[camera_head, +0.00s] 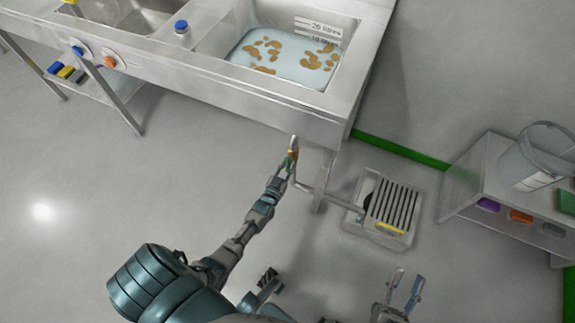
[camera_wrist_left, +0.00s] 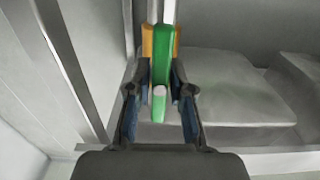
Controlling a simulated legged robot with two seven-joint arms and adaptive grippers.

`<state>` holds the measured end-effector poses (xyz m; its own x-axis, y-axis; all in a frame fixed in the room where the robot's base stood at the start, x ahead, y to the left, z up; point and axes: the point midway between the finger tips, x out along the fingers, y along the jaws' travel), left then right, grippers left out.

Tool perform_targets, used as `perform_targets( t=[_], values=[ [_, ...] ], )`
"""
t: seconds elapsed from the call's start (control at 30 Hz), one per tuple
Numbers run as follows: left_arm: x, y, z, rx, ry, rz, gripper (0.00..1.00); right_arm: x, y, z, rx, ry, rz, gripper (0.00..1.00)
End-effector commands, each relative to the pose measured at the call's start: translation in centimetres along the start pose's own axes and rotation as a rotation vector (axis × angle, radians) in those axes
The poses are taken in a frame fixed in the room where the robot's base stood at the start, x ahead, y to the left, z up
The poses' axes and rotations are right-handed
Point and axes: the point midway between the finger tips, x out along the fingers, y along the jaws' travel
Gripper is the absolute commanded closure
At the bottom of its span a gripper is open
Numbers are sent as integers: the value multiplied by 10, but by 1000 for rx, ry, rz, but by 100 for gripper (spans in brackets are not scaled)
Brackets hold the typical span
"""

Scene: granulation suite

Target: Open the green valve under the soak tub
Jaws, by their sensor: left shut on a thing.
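The soak tub (camera_head: 262,82) is a steel basin of pale liquid with brown pieces floating in it, at the top of the head view. The green valve handle (camera_wrist_left: 162,62) is in the left wrist view, in front of an orange part (camera_wrist_left: 146,42). In the head view the green part (camera_head: 290,160) shows only small below the tub's front corner. My left gripper (camera_head: 286,172) reaches it, and its fingers (camera_wrist_left: 160,95) are shut on both sides of the handle. My right gripper (camera_head: 404,285) is open and empty, low in the head view.
A tub leg (camera_head: 322,185) stands close to the right of my left gripper. A clear bucket (camera_head: 530,160) stands on a steel bench at right. The floor at left is clear.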

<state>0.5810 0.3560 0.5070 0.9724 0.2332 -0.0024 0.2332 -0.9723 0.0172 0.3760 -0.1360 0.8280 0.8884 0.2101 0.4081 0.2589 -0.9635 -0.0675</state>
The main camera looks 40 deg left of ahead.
Motion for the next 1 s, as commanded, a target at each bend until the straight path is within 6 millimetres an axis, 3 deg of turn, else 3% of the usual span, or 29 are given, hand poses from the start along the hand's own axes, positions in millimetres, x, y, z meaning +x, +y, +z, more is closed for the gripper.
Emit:
perform_targets(
  t=[0.07,0.1,0.2,0.57,0.67,1.0],
  values=[
    [-1,2,2,0,-5,3,100,0,0,0,0,-1,0,60],
    [-1,2,2,0,-5,3,75,0,0,0,0,-1,0,60],
    [-1,1,2,0,-4,2,54,0,0,0,0,0,0,60],
    [-5,0,1,0,-1,0,54,1,-1,-5,-2,13,-3,60],
    [-19,0,2,0,-2,1,54,1,-1,-4,-2,11,-3,60],
    [-92,0,3,-1,-5,0,54,1,0,-3,-1,8,-2,60]
  ],
)
